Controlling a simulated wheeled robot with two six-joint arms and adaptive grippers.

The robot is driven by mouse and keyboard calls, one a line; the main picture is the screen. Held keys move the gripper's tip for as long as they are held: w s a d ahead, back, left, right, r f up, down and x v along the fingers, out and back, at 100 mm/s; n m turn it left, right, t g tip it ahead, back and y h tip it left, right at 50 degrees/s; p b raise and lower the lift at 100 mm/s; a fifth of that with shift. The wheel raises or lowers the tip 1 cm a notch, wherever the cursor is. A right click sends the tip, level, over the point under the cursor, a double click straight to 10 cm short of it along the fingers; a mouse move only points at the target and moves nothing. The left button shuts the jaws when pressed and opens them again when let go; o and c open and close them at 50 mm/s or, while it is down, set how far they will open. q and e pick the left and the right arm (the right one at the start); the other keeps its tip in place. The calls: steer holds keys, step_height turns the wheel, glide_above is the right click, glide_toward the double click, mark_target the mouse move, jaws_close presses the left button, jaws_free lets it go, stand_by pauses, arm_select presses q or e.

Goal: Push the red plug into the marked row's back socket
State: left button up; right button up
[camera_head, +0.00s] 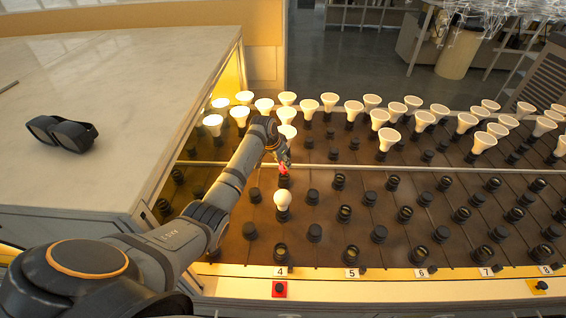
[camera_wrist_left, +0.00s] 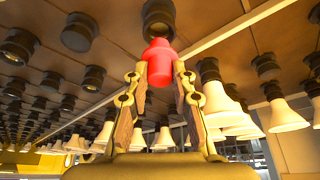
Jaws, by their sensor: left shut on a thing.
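The red plug (camera_wrist_left: 158,60) is held upright between the fingertips of my left gripper (camera_wrist_left: 158,88) in the left wrist view. Its narrow end points at a dark socket (camera_wrist_left: 158,20) and is close to it or touching; I cannot tell which. In the head view my left gripper (camera_head: 280,155) is over the board, with the red plug (camera_head: 285,171) just below it, above a dark socket (camera_head: 284,183). The row labelled 4 has a red marker (camera_head: 280,289) at its front edge. A round white bulb (camera_head: 283,199) stands in front of the plug. My right gripper is not in view.
Several white reflector bulbs (camera_head: 309,104) stand in the back rows, close behind my gripper. Other dark sockets (camera_head: 340,181) spread to the right. A pale counter (camera_head: 120,90) with dark goggles (camera_head: 62,132) is at the left.

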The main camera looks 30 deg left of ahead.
mark_target(282, 167)
arm_select(q)
steer(key=shift+r, duration=0.1)
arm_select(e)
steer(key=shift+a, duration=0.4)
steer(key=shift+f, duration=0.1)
arm_select(q)
steer(key=shift+f, duration=0.75)
steer(key=shift+f+b, duration=0.85)
steer(key=shift+f, duration=0.4)
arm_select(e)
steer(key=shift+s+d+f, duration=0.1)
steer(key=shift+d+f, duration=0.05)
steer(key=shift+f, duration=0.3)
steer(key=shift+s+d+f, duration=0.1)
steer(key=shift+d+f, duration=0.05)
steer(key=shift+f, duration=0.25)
arm_select(q)
steer(key=o, duration=1.1)
steer(key=shift+c, duration=0.2)
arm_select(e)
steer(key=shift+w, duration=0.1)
